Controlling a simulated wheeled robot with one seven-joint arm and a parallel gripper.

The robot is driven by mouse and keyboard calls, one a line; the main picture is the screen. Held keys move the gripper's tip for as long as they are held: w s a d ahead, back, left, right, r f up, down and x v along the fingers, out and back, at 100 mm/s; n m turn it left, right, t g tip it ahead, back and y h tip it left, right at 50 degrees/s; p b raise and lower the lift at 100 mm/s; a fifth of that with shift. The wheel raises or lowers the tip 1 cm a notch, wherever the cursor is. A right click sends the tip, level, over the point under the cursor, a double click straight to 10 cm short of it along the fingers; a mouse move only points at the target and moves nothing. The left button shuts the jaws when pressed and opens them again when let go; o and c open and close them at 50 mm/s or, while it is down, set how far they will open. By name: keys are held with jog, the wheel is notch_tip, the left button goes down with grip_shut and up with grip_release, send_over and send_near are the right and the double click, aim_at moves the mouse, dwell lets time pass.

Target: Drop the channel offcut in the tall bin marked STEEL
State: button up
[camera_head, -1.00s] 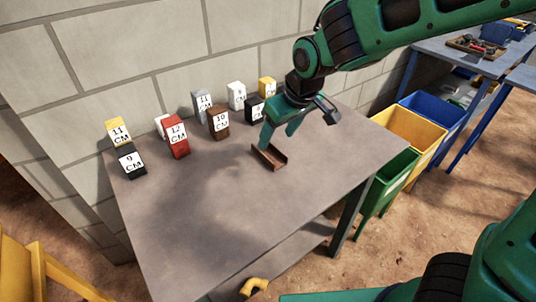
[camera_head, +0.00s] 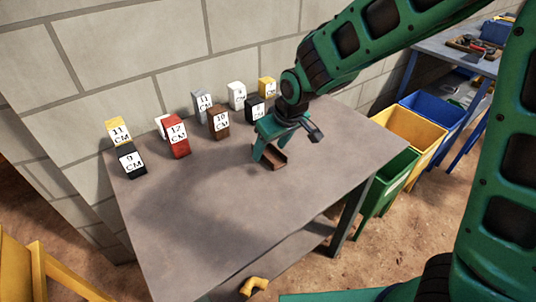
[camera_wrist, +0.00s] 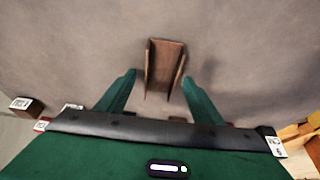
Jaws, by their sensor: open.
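The channel offcut (camera_head: 275,159) is a short, rust-brown U-shaped piece lying on the grey table. In the wrist view the offcut (camera_wrist: 164,68) lies with its open side up, its near end between the fingertips. My gripper (camera_head: 270,154) is low over the table at the offcut, fingers pointing down. In the wrist view the open gripper (camera_wrist: 160,82) has one green finger on each side of the offcut, with a gap on both sides. Tall green, yellow and blue bins stand right of the table; I cannot read a STEEL mark on any of them.
The grey table (camera_head: 205,215) is clear at its front. Several labelled blocks stand along its back, including a red one (camera_head: 176,136) and a brown one (camera_head: 219,122). The green bin (camera_head: 384,190), yellow bin (camera_head: 412,138) and blue bin (camera_head: 440,113) stand on the floor.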

jog(key=shift+c, duration=0.2)
jog(key=c, duration=1.5)
jog(key=shift+r, duration=0.1)
